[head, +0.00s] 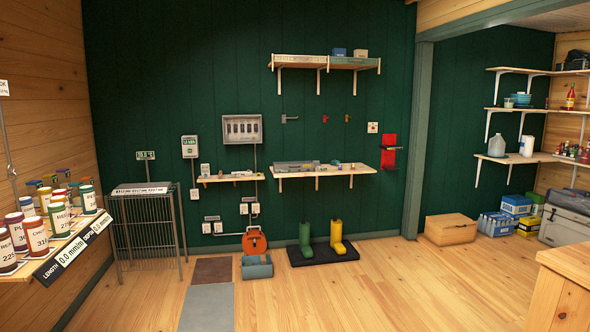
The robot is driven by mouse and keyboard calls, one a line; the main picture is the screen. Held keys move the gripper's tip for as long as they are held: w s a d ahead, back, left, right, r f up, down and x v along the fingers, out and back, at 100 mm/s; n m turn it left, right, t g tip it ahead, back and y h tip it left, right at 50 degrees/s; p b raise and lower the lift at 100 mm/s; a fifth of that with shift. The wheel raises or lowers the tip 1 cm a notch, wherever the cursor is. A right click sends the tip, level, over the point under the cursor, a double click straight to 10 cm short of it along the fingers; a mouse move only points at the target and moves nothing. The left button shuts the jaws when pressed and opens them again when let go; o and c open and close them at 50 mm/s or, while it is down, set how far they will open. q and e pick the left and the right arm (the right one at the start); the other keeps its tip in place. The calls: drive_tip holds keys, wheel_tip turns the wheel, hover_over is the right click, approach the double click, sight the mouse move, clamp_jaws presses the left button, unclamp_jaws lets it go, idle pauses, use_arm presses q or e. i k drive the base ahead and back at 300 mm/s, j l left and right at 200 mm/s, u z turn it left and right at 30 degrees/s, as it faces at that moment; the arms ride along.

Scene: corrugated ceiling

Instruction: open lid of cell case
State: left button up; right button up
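I cannot tell for certain which thing is the cell case. A long grey case (297,166) lies on the middle wall shelf against the green wall, too small to tell how its lid stands. A grey wall box (242,142) hangs higher up to its left, with several light upright shapes inside. Neither of my grippers is in view, and no arm shows.
The middle shelf (320,172) also holds small items. A lower shelf (230,178) is to its left. Boots on a black mat (322,257), an orange reel (255,242) and a blue-grey bin (257,267) stand below. Wooden floor is clear in front; a wooden counter (567,262) is at right.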

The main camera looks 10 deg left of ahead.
sight(294, 165)
drive_tip(key=i+u, duration=0.25)
drive_tip(key=i, duration=5.35)
